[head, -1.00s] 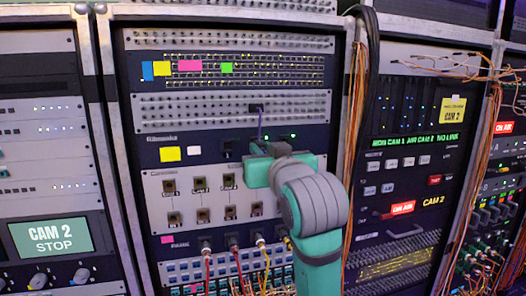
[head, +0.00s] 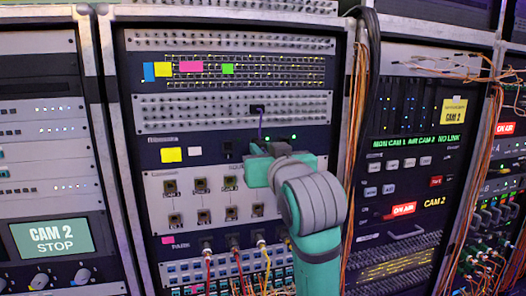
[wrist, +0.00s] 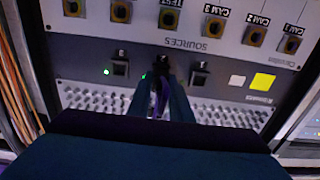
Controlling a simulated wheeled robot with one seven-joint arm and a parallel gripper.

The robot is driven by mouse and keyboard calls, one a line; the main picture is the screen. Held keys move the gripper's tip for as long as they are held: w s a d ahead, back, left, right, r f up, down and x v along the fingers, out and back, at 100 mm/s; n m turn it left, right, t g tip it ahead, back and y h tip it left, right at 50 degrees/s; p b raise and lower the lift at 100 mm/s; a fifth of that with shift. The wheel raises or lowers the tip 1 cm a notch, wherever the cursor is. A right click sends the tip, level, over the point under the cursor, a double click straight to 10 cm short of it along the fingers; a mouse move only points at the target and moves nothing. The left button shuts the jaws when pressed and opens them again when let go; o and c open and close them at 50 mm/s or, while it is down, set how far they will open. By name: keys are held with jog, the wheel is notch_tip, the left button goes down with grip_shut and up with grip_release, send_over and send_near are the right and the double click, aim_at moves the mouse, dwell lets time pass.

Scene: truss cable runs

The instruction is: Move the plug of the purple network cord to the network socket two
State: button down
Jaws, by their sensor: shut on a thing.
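The purple network cord (head: 260,125) runs from a dark jack in the upper patch panel down to my gripper (head: 261,150). In the wrist view, which is upside down, the cord (wrist: 159,96) shows between the two fingers of my gripper (wrist: 166,82). The gripper is shut on the cord's plug, at the middle of a row of three network sockets. The fingers hide the plug and that socket, so I cannot tell whether it is seated. A socket (wrist: 200,75) shows on one side and another (wrist: 119,69) on the other. Their number labels are too small to read.
The sources panel (head: 154,190) with several jacks lies just below the socket row. Coloured cords (head: 236,258) hang lower down. A display (head: 414,141) on the right rack ends in "NO LINK". Orange cables (head: 351,160) and a thick black cable run down at the right.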

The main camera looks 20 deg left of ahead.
jog(key=shift+w+a, duration=0.1)
jog(key=shift+w, duration=0.05)
jog(key=c, duration=1.5)
grip_release()
jog(key=shift+v, duration=2.5)
jog(key=v, duration=0.4)
